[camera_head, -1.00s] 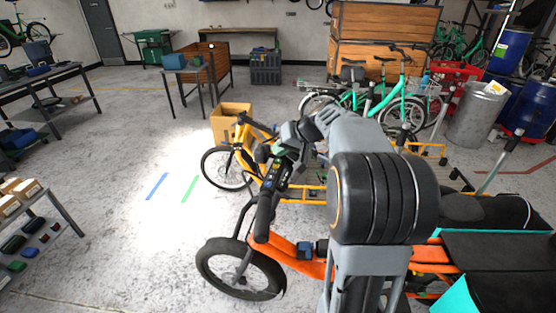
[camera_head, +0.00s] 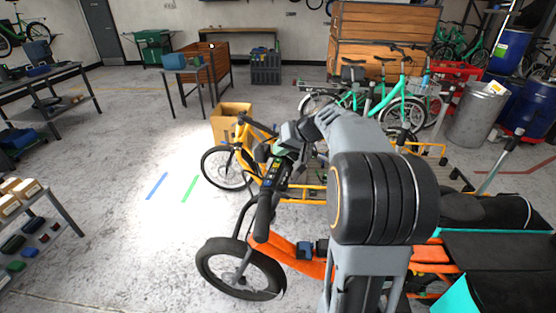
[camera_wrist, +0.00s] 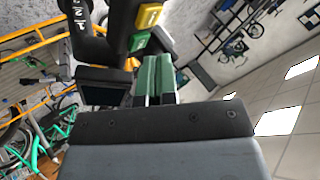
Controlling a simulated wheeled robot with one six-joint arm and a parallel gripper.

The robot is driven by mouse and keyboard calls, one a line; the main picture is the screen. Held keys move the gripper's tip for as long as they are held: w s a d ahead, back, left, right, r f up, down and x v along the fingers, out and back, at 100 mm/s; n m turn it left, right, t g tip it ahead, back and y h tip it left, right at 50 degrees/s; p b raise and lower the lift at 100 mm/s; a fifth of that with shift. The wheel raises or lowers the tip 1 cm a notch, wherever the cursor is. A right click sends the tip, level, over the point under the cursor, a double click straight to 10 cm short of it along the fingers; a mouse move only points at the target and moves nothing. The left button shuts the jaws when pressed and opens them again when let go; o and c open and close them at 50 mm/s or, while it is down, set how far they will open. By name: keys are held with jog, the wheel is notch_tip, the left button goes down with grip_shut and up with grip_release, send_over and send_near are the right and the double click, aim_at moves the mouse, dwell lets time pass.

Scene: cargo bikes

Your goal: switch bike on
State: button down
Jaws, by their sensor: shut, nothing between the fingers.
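The orange cargo bike (camera_head: 290,252) stands in front of me, its front wheel (camera_head: 240,268) to the left. Its black handlebar (camera_head: 265,212) rises beside my arm and carries a control unit. In the wrist view this dark control unit (camera_wrist: 120,20) shows a yellow button (camera_wrist: 148,15) and a green button (camera_wrist: 139,41). My gripper (camera_wrist: 153,60) is shut and empty, its green fingertips just below the green button. I cannot tell whether they touch it. In the head view my arm partly hides the handlebar area.
A yellow cargo bike (camera_head: 243,135) stands close behind the orange one. Teal bikes (camera_head: 400,108), a metal bin (camera_head: 475,115) and wooden crates (camera_head: 385,35) are farther back. Tables stand at the left (camera_head: 45,75). The floor (camera_head: 130,215) left of the bikes is clear.

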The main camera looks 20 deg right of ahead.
aim_at(280, 160)
jog(key=shift+f+b, duration=0.4)
jog(key=shift+f, duration=0.15)
dwell(0.5)
jog(key=shift+r, duration=0.65)
notch_tip(280, 160, up, 6)
jog(key=p, duration=0.4)
jog(key=shift+w+d, duration=0.1)
jog(key=shift+w, duration=0.05)
dwell(0.6)
